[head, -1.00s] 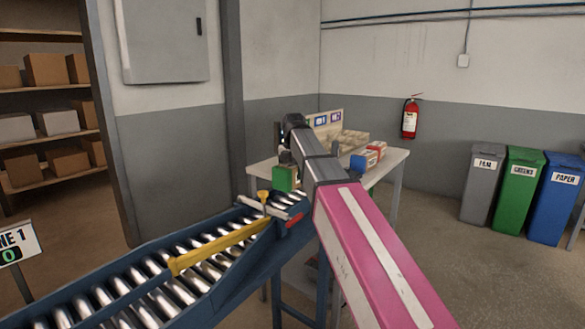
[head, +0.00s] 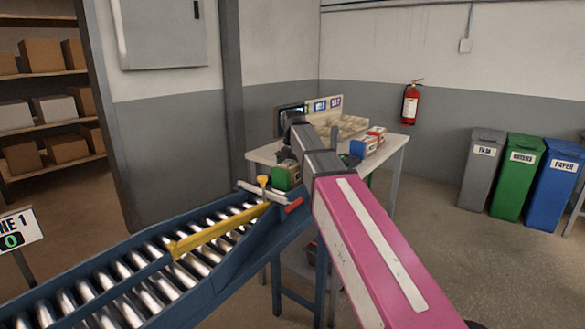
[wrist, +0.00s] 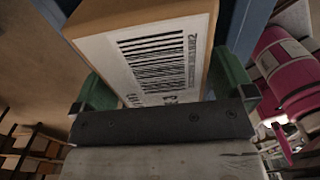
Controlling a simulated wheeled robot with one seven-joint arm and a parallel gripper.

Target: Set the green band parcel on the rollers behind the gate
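In the wrist view a brown parcel (wrist: 203,50) with a white barcode label sits between the two green fingers of my gripper (wrist: 165,88), which flank its sides. No green band shows on its visible face. In the head view a green block (head: 284,175) shows left of my arm's end, just beyond the conveyor's far end; I cannot tell whether it is a finger or the parcel. The rest of the gripper is hidden behind my arm. A long yellow bar (head: 215,233), apparently the gate, lies diagonally over the rollers (head: 120,285), with a yellow knob (head: 263,181) near its far end.
A grey bar with a red tip (head: 293,205) crosses the conveyor's far end. Blue rails (head: 75,262) flank the rollers. A table (head: 262,153) behind holds a blue-marked box (head: 360,148), a red-marked box (head: 376,133) and a screen. The near rollers are clear.

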